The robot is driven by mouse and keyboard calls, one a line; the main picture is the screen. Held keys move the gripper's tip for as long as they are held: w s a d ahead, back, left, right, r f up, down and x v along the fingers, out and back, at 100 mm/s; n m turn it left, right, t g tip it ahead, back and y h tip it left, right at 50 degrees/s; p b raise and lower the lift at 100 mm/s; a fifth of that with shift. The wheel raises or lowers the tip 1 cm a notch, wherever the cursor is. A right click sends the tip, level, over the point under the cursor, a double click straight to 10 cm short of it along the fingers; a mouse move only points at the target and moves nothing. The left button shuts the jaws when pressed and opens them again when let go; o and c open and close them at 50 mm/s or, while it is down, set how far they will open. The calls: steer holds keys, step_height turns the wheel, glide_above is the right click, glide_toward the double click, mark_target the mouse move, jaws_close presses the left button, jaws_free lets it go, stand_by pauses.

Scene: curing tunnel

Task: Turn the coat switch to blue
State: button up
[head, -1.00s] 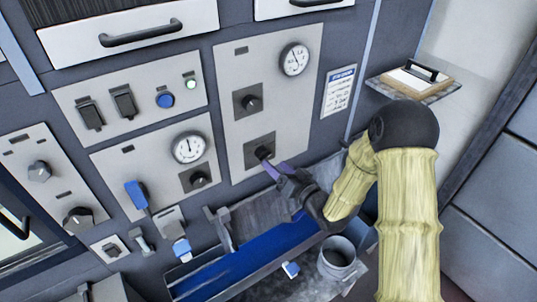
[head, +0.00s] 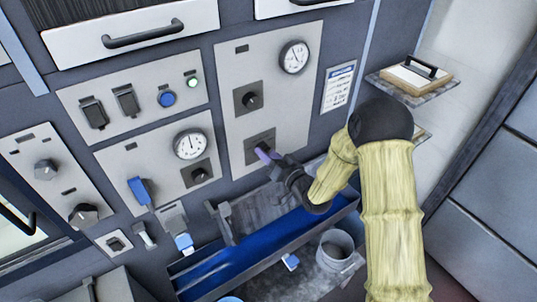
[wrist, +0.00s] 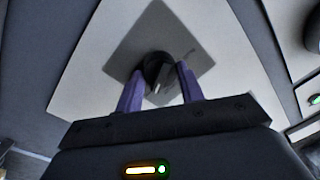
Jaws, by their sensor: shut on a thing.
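My gripper (head: 264,154) is at the lower black knob on the tall grey panel (head: 285,105), and its purple fingers cover most of that knob in the head view. In the wrist view my gripper (wrist: 159,82) has one finger on each side of the black knob (wrist: 157,66), shut on it. The knob sits on a dark square plate (wrist: 160,35). No readable label shows which switch is the coat switch, and the knob's exact setting cannot be read.
Another black knob (head: 251,99) and a round gauge (head: 294,57) are above on the same panel. A blue-handled lever (head: 139,190) is to the left. A blue-lined trough (head: 245,252) and a grey cup (head: 335,248) lie below my arm.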

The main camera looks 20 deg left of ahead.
steer(key=shift+f+n+b, duration=0.15)
steer(key=shift+n+b, duration=0.25)
steer(key=shift+b, duration=0.25)
steer(key=n+h+b, duration=0.1)
steer(key=n+b, duration=1.1)
steer(key=b, duration=0.7)
steer(key=n+t+h+b, duration=0.1)
steer(key=n+b, duration=1.1)
steer(key=b, duration=0.7)
steer(key=shift+s+a+n, duration=0.15)
steer(key=shift+s+n, duration=0.05)
steer(key=shift+n, duration=0.1)
steer(key=shift+r, duration=0.2)
steer(key=o, duration=1)
